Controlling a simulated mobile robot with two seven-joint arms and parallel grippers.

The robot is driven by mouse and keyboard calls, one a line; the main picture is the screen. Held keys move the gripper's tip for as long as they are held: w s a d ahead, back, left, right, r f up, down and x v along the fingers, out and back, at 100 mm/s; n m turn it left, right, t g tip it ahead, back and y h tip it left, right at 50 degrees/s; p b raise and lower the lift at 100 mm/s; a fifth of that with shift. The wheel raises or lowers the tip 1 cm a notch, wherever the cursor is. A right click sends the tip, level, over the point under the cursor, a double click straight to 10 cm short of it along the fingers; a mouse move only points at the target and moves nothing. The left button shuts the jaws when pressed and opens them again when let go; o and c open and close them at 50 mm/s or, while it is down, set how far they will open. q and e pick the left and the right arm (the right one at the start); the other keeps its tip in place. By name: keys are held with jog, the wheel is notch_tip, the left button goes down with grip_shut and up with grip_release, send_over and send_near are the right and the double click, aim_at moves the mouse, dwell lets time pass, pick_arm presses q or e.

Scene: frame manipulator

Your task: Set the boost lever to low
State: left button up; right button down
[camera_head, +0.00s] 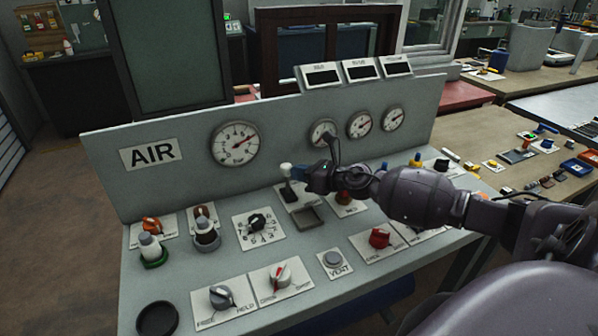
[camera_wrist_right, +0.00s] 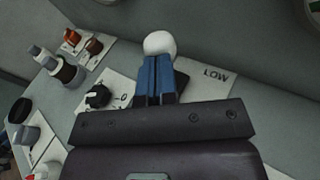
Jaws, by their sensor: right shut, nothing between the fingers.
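The lever has a white knob (camera_head: 286,169) and stands on a pale plate on the grey panel, left of my right gripper. My left gripper is not in view.
A black rotary dial (camera_head: 257,221) sits left of the lever, and a red button (camera_head: 344,198) lies to its right under my arm. Several knobs line the front. The upright AIR panel (camera_head: 150,153) with round gauges rises behind.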

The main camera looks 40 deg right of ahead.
jog(key=shift+w, duration=0.2)
jog(key=shift+a, duration=0.1)
jog(key=shift+w+r+p, duration=0.1)
jog(key=shift+r+p, duration=0.1)
jog(key=shift+p, duration=0.2)
jog(key=w, duration=0.1)
jog(key=w+g+p, duration=0.1)
jog(key=shift+w+d+f+m, duration=0.15)
jog(key=shift+w+d+m, duration=0.15)
jog(key=shift+w+d, duration=0.1)
jog(key=shift+w+f, duration=0.1)
jog(key=shift+w, duration=0.1)
jog(key=shift+d, duration=0.1)
